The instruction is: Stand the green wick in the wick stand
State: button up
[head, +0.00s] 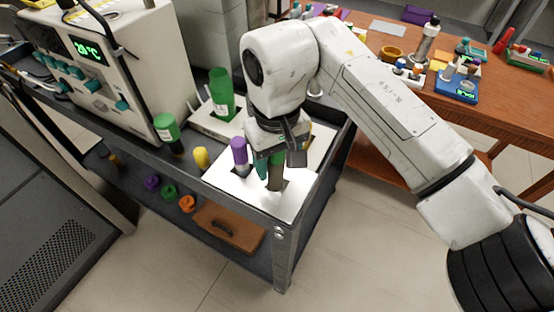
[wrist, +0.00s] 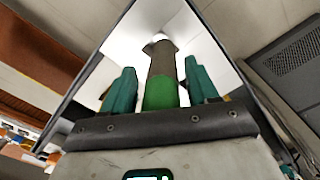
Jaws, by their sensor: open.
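The green wick, a dark grey cylinder with a green top, is between my gripper's teal fingers in the wrist view (wrist: 162,70). In the head view its dark lower body (head: 276,178) shows below my gripper (head: 269,163), upright over a dark patch in the white plate, which I take as the wick stand (head: 285,205). My gripper is open, one finger on each side of the wick, with gaps visible in the wrist view. The wick's green top is mostly hidden in the head view. Whether its foot sits in a hole is not clear.
A purple-topped cylinder (head: 239,150) stands close left of my gripper. A yellow one (head: 201,158), a green-topped one (head: 167,130) and a tall green one (head: 221,92) are further left. The plate's front right is clear.

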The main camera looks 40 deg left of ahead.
notch_tip(320, 180, up, 11)
jog(key=shift+f, duration=0.15)
jog(key=shift+a, duration=0.1)
